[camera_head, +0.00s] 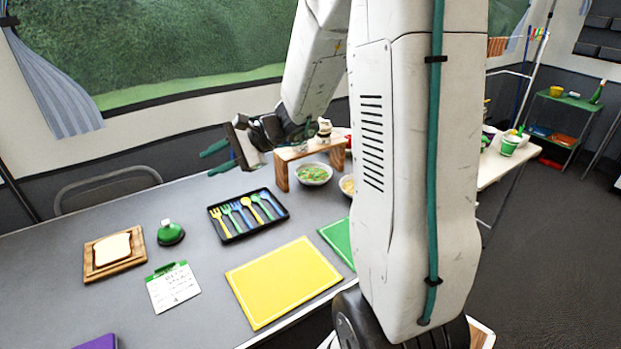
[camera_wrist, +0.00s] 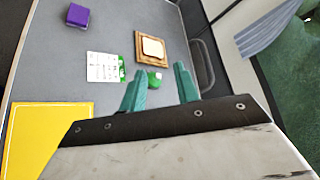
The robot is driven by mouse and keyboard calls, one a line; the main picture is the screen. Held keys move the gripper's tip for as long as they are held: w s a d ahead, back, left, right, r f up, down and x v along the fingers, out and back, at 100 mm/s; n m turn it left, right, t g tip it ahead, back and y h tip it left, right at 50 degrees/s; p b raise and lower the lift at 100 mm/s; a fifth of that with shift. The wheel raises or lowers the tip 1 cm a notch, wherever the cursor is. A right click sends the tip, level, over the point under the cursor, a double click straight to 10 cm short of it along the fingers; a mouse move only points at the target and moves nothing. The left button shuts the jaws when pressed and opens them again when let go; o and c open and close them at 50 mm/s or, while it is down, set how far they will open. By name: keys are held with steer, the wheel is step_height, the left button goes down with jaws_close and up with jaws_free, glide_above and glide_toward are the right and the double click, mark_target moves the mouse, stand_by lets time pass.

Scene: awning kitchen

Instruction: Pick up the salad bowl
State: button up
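The salad bowl (camera_head: 313,174), white with green salad in it, stands on the grey table at the front of a small wooden riser in the head view. It is not in the wrist view. My gripper (camera_head: 211,160) is in the air to the left of the bowl, above the table's far side, and points left, away from it. Its two teal fingers also show in the wrist view (camera_wrist: 159,72), spread apart with nothing between them.
A second bowl (camera_head: 347,185) is partly hidden behind my arm. The wooden riser (camera_head: 308,151) stands close behind the salad bowl. A black cutlery tray (camera_head: 233,235), yellow board (camera_head: 284,283), green bell (camera_head: 170,233), bread board (camera_head: 93,276) and clipboard (camera_head: 172,287) lie leftward and nearer.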

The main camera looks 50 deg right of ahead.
mark_target(313, 176)
steer(key=w+d+f+m+t+h, duration=0.2)
steer(key=w+d+f+m, duration=0.1)
steer(key=d, duration=0.3)
steer(key=w+d+f+m+t+h, duration=0.1)
steer(key=w+d+f+m+t, duration=0.1)
steer(key=w+d+f+m, duration=0.3)
steer(key=s+d+f+m+h, duration=0.1)
steer(key=d+f+m+h, duration=0.2)
steer(key=d+f, duration=0.2)
steer(key=s+d+f+m+t+h, duration=0.1)
steer(key=s+d+f+m+h, duration=0.1)
steer(key=d+f, duration=0.4)
steer(key=s+d+f+m+h, duration=0.2)
steer(key=d+f+m+h, duration=0.2)
steer(key=d, duration=0.7)
steer(key=shift+d+f+m+h, duration=0.4)
steer(key=shift+f+m, duration=0.4)
steer(key=x, duration=0.4)
steer(key=d+x, duration=0.1)
steer(key=x, duration=0.2)
steer(key=shift+s+f, duration=0.15)
steer(key=shift+s, duration=0.05)
steer(key=shift+w+f, duration=0.1)
steer(key=shift+w, duration=0.25)
jaws_close()
